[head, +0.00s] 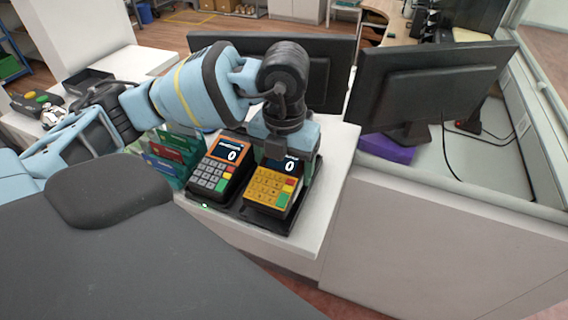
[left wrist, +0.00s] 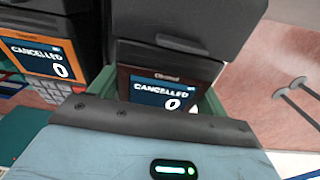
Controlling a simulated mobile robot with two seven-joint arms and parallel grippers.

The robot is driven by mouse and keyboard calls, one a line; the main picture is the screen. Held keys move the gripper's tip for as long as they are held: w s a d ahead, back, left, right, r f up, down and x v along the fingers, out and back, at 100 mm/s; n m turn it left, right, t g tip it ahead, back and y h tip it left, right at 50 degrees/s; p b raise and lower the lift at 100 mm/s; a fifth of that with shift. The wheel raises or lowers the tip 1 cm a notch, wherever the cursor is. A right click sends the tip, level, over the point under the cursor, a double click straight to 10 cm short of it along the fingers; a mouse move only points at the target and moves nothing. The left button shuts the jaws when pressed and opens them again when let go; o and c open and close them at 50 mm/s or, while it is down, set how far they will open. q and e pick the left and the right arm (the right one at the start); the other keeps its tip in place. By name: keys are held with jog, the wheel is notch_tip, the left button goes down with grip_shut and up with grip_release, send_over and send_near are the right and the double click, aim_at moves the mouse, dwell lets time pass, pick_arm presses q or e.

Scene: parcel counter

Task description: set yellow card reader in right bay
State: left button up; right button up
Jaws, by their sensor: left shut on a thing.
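The yellow card reader (head: 270,190) has a dark screen showing 0 and stands tilted back at the right bay (head: 262,219) of a black two-bay dock. My left gripper (head: 287,164) reaches down from above and is shut on its upper part. I cannot tell whether its base is fully seated. In the left wrist view the reader's screen (left wrist: 163,92) reads CANCELLED and 0; its keys are hidden behind my gripper body. My right gripper is not in view.
An orange-framed card reader (head: 213,172) stands in the left bay, close beside the yellow one. Leaflets or cards (head: 168,157) stand left of it. Two monitors (head: 430,85) stand behind. The white counter (head: 338,165) is clear right of the dock.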

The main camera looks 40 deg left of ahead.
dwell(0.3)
pick_arm(q)
jog(key=shift+f, duration=0.65)
dwell(0.5)
jog(key=o, duration=1.3)
jog(key=shift+c, duration=0.2)
jog(key=shift+r, duration=0.1)
notch_tip(320, 180, up, 7)
jog(key=shift+f, duration=0.1)
jog(key=shift+r, duration=0.4)
jog(key=shift+s, duration=0.1)
